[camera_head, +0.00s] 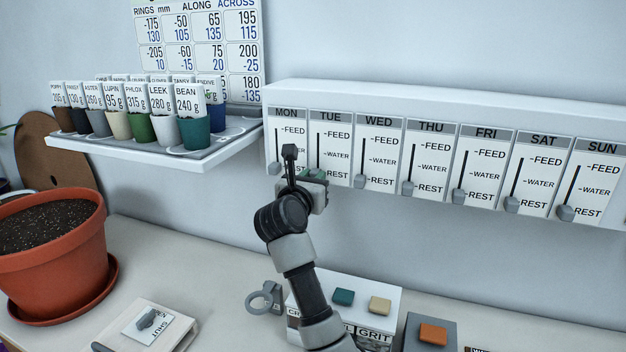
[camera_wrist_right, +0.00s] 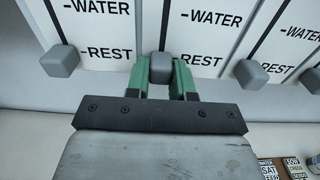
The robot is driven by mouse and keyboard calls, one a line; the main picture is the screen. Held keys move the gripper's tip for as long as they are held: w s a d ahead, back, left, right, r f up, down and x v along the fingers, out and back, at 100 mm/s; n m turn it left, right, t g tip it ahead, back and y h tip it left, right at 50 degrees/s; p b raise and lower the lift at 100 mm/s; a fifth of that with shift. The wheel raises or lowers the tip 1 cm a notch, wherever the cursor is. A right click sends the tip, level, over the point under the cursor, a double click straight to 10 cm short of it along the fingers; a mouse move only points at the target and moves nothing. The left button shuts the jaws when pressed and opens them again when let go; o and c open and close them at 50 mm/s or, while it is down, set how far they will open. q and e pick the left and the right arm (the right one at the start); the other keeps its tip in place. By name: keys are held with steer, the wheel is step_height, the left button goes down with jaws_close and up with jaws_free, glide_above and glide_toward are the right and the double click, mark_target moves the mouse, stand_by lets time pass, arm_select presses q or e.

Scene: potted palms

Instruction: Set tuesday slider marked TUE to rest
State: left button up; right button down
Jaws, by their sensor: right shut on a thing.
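The TUE panel (camera_head: 331,117) is on the white wall unit, with a vertical slot and the labels FEED, WATER and REST from top to bottom. In the right wrist view, the grey TUE slider knob (camera_wrist_right: 161,67) sits at the low end of its slot, level with the REST label. My right gripper (camera_head: 314,176) is in front of the lower part of the TUE panel and hides the knob in the head view. Its green fingers (camera_wrist_right: 163,80) are shut on the knob, one on each side. My left gripper is not in view.
The MON knob (camera_wrist_right: 60,60) and the WED knob (camera_wrist_right: 250,74) are close on either side. A shelf (camera_head: 170,153) of small labelled pots is at left. A large terracotta pot (camera_head: 62,270) and boxes stand on the counter below.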

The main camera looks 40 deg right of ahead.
steer(key=shift+f, duration=0.25)
steer(key=c, duration=1)
jaws_free()
steer(key=shift+r, duration=0.1)
steer(key=shift+o, duration=0.2)
steer(key=shift+a, duration=0.1)
steer(key=b+v, duration=0.3)
steer(key=v, duration=0.7)
steer(key=shift+s+a, duration=0.2)
steer(key=shift+a, duration=0.15)
